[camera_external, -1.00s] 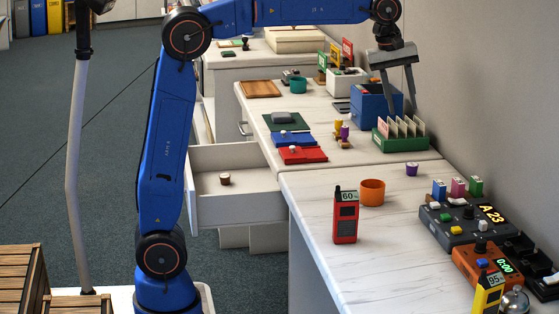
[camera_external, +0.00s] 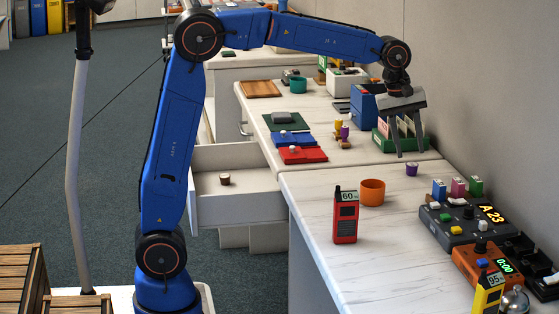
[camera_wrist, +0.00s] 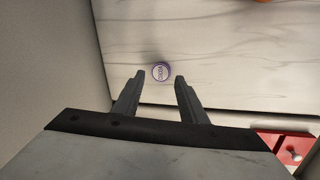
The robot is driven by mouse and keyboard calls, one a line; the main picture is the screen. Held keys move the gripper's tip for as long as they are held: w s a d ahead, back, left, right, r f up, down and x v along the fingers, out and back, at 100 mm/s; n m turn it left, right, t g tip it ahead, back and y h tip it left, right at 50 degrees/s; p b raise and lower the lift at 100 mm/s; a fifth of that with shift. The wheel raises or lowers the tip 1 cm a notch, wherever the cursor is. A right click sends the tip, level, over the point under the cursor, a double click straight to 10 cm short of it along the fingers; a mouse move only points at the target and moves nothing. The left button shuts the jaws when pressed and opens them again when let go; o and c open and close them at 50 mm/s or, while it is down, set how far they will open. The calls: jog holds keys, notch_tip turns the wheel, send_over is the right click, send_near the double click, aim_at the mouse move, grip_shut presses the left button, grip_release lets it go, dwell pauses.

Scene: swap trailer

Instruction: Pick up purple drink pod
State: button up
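The purple drink pod (camera_external: 411,169) stands upright on the white marble counter, near its back edge by the wall. In the wrist view its round pale lid with a purple rim (camera_wrist: 160,72) lies just beyond the fingertips, roughly between their lines. My gripper (camera_external: 412,152) is open and empty, pointing down above and just behind the pod in the outside view. Its two dark fingers are spread apart in the wrist view (camera_wrist: 159,76) and do not touch the pod.
An orange cup (camera_external: 372,192) and a red handheld meter (camera_external: 346,216) stand left of the pod. A green card holder (camera_external: 382,143) stands behind. The counter around the pod is clear.

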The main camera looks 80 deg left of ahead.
aim_at(412, 165)
jog(key=shift+x, duration=2.4)
jog(key=shift+s, duration=0.15)
jog(key=c, duration=0.8)
